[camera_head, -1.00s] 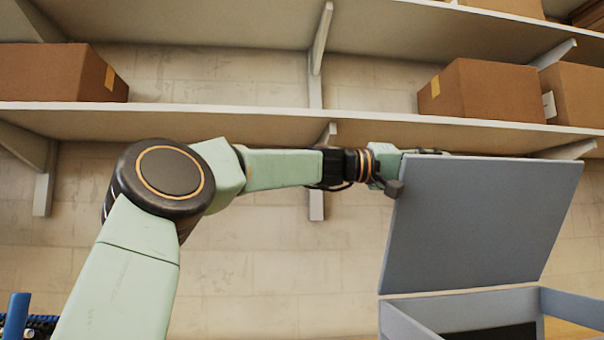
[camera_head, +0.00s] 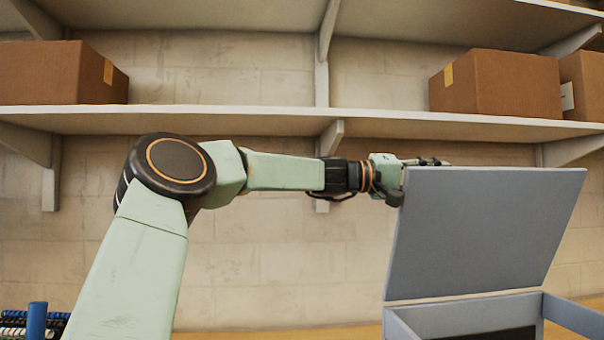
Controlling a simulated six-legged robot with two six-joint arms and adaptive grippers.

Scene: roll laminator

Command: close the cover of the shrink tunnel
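The shrink tunnel's grey cover (camera_head: 480,235) stands raised and tilted back above the grey open box of the tunnel (camera_head: 465,314), at the lower right. My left arm comes in from the left, and its gripper (camera_head: 425,162) is at the top left edge of the cover, partly behind it. The fingers are mostly hidden by the cover, so I cannot tell whether they touch it or are open. My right gripper does not show.
A shelf (camera_head: 230,121) runs across the wall behind, with a cardboard box at the left (camera_head: 60,72) and others at the right (camera_head: 500,84). A blue post (camera_head: 37,320) and rolls stand at the lower left. A wooden surface shows below.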

